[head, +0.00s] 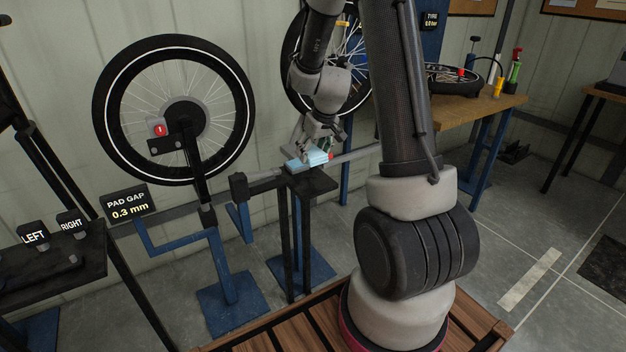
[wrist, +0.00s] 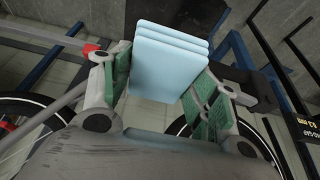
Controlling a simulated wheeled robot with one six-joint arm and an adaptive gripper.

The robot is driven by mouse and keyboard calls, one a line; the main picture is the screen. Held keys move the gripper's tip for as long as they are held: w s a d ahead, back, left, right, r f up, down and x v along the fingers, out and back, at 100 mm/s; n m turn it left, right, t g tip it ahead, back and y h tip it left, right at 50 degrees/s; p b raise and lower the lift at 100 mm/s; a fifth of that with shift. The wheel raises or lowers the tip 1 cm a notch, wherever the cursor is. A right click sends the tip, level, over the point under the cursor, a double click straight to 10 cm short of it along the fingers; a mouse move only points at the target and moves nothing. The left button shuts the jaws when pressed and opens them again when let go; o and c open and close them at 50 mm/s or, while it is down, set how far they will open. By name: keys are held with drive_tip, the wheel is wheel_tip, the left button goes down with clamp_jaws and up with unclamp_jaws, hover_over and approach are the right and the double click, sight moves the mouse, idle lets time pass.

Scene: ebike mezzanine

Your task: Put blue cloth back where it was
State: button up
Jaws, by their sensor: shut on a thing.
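The blue cloth (head: 306,161) is light blue and folded into a flat pad. In the wrist view the cloth (wrist: 165,62) shows several stacked layers between the green finger pads. My gripper (head: 320,148) is shut on it from above. The cloth is over the small dark stand (head: 313,185); I cannot tell whether it touches the stand's top or hangs just above it. The cloth's edges at the fingers are partly hidden.
A wheel (head: 243,103) on a blue truing stand is to the left, with a "PAD GAP 0.3 mm" display (head: 127,204). A grey bar runs beside the dark stand. A wooden workbench (head: 470,112) holds a wheel and bottles at right. Floor at right is mostly clear.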

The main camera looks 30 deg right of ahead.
sight(310, 181)
wheel_tip(310, 181, down, 9)
drive_tip(key=shift+r, duration=0.2)
drive_tip(key=shift+f, duration=0.1)
drive_tip(key=o, duration=0.9)
